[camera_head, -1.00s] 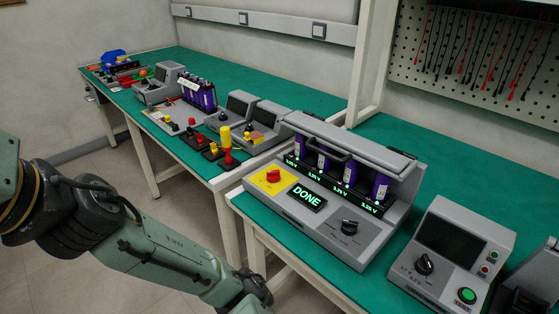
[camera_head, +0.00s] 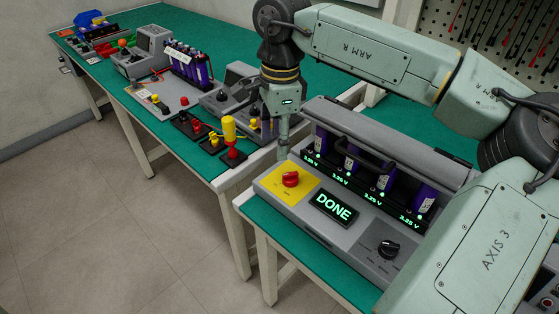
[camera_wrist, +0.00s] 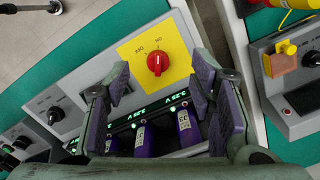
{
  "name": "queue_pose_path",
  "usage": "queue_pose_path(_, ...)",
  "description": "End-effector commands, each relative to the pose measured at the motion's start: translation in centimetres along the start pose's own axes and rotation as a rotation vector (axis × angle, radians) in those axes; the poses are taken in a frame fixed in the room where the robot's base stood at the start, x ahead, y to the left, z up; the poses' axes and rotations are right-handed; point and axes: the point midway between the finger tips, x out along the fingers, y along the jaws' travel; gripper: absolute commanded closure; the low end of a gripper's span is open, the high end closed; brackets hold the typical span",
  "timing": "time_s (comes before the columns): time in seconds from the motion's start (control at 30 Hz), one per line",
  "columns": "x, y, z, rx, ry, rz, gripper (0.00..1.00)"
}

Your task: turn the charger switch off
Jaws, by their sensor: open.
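The charger (camera_head: 290,211) is a grey box on the green bench, with a lit green DONE display (camera_head: 333,209). Its red rotary switch (camera_head: 290,179) sits on a yellow plate (camera_head: 270,185) at the left end. My gripper (camera_head: 284,150) is above and just behind the switch. In the wrist view my gripper (camera_wrist: 162,80) is open and empty, its fingertips on either side of the switch's line, apart from it.
Purple cells (camera_head: 383,190) stand in the charger's bays under a black handle, with green voltage readouts. A black knob (camera_head: 388,249) is at the charger's right. A yellow-topped plunger (camera_head: 229,128) and other devices stand on the left bench. My arm hides the bench at right.

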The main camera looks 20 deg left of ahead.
Motion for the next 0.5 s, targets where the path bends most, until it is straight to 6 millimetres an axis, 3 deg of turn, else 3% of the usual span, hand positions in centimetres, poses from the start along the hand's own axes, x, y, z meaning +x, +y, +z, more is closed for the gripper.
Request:
queue_pose_path(0.1, 0.0, 0.3, -1.9, 0.018, 0.047, 0.013, 0.5)
queue_pose_path(0.23, 1.3, 0.3, -2.0, 0.018, 0.048, 0.014, 0.5)
queue_pose_path(0.5, 6.3, 0.4, -2.0, 0.016, 0.043, 0.015, 0.5)
